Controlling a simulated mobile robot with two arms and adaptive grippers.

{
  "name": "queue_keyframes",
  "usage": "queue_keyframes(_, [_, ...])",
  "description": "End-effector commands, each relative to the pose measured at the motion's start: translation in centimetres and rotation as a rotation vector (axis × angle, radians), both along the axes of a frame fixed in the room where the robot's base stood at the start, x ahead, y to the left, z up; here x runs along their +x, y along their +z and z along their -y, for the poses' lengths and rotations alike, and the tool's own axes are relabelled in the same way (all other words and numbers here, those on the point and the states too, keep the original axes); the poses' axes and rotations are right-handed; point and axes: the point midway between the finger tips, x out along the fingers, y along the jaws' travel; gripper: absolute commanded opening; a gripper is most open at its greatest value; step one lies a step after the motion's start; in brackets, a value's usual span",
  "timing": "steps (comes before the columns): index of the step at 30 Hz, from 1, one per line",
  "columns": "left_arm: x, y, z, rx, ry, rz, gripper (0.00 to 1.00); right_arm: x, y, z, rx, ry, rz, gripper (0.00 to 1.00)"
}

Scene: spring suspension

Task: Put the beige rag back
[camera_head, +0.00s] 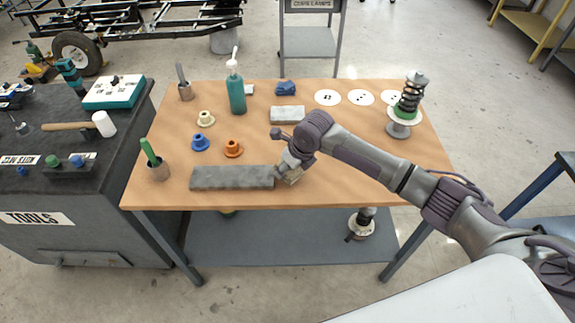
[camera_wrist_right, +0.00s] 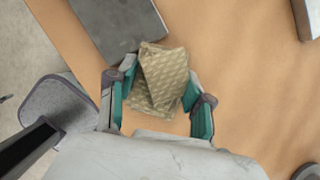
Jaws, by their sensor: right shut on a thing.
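The beige rag (camera_head: 294,178) is folded and patterned. It is at the front middle of the wooden table (camera_head: 345,185), by the right end of a long grey slab (camera_head: 232,178). My right gripper (camera_head: 287,171) is shut on it. In the right wrist view the rag (camera_wrist_right: 164,72) sits between the two teal-padded fingers (camera_wrist_right: 160,85), with the slab's end (camera_wrist_right: 118,22) just beyond. The gripper partly covers the rag in the head view. I cannot tell whether the rag touches the table. My left gripper is not in view.
A blue rag (camera_head: 286,88) lies at the back, behind a light grey block (camera_head: 287,115). Three white dotted discs (camera_head: 361,97) and a spring on a stand (camera_head: 406,108) are at back right. The front right is clear.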

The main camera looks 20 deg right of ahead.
Motion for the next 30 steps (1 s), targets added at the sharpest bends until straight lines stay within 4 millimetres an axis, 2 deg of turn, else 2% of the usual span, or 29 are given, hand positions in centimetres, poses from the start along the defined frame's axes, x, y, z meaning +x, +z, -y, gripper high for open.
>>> queue_keyframes(4, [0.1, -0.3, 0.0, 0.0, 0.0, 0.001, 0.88, 0.0, -0.6, 0.0, 0.0, 0.0, 0.0, 0.18])
queue_keyframes(5, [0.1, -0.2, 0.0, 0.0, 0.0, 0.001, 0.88, 0.0, -0.4, 0.0, 0.0, 0.0, 0.0, 0.56])
queue_keyframes(9, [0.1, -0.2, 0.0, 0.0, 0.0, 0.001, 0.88, 0.0, -0.4, 0.0, 0.0, 0.0, 0.0, 0.76])
queue_keyframes(20, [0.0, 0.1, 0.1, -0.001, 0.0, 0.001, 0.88, 0.0, 0.2, 0.0, 0.0, 0.0, 0.0, 0.76])
queue_keyframes(23, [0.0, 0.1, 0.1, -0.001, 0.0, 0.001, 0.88, -0.2, 1.2, 0.2, 0.0, 0.001, 0.003, 0.76])
queue_keyframes(30, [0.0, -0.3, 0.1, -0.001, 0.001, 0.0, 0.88, -1.9, 5.9, 1.2, -0.001, 0.002, 0.005, 0.76])
